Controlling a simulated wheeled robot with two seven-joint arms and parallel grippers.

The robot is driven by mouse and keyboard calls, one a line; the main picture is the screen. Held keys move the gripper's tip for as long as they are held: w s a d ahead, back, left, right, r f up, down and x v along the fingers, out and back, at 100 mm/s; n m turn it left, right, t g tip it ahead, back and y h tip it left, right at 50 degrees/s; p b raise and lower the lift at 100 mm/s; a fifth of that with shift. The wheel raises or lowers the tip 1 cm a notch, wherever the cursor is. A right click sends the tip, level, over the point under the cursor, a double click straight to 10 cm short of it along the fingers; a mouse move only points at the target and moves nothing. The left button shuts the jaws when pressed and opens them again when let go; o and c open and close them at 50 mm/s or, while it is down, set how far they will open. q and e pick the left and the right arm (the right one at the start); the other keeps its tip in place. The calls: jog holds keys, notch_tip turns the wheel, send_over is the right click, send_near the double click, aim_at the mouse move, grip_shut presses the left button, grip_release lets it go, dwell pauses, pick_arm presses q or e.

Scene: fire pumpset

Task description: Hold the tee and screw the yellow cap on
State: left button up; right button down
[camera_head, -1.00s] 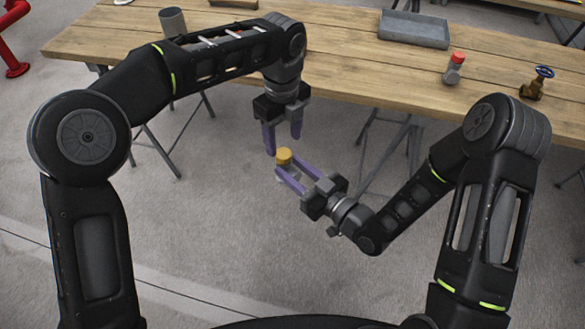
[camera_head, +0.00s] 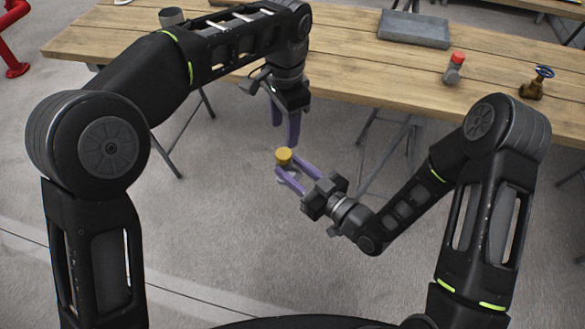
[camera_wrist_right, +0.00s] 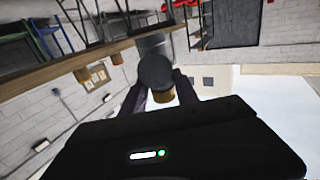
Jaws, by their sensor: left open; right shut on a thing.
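The yellow cap (camera_head: 284,155) sits on top of the tee (camera_head: 285,167), which is mostly hidden in the head view. My right gripper (camera_head: 288,168) is shut on the tee and holds it in the air in front of the table. In the right wrist view, the dark round tee (camera_wrist_right: 155,71) lies between my fingers, with the yellow cap (camera_wrist_right: 164,96) at its lower side. My left gripper (camera_head: 285,134) is open, pointing down, just above the cap and apart from it. How tightly the cap is seated cannot be told.
The wooden table (camera_head: 340,60) stands behind my grippers. On it are a grey tray (camera_head: 413,30), a grey fitting with a red top (camera_head: 453,68) and a brass valve with a blue handwheel (camera_head: 537,82). The floor below the grippers is clear.

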aim_at(283, 153)
pick_arm(q)
jog(key=n, duration=0.5)
jog(key=shift+w+a, duration=0.1)
jog(key=shift+a, duration=0.2)
jog(key=n, duration=0.4)
jog(key=shift+d, duration=0.1)
jog(key=shift+f, duration=0.1)
jog(key=shift+f, duration=3.9)
grip_shut()
jog(key=shift+o, duration=0.9)
grip_release()
jog(key=shift+r, duration=0.15)
